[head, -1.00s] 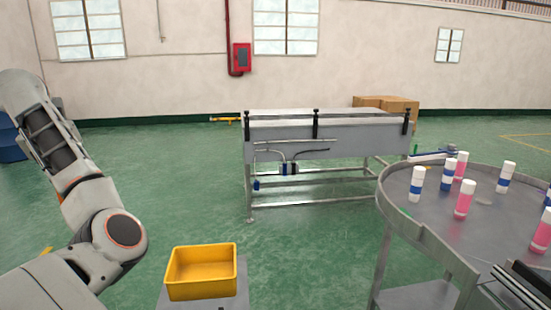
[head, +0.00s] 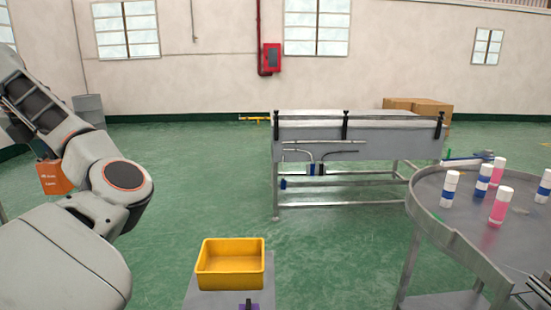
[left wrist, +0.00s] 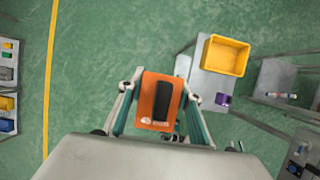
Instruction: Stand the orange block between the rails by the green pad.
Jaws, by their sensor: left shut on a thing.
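The orange block (left wrist: 148,101) has a black patch and small white print. My left gripper (left wrist: 160,94) is shut on it, with one finger on each side in the left wrist view. The orange block also shows in the head view (head: 54,178), at the left behind my arm. It is held up off the floor. I cannot make out the green pad or its rails for certain in either view. My right gripper is not in view.
A yellow bin (head: 230,266) stands on a grey stand, with a purple item (left wrist: 222,99) near it. A round metal table (head: 455,215) with several bottles is at the right. A long metal bench (head: 345,150) stands behind. A shelf (left wrist: 8,85) is at left. Green floor is open between.

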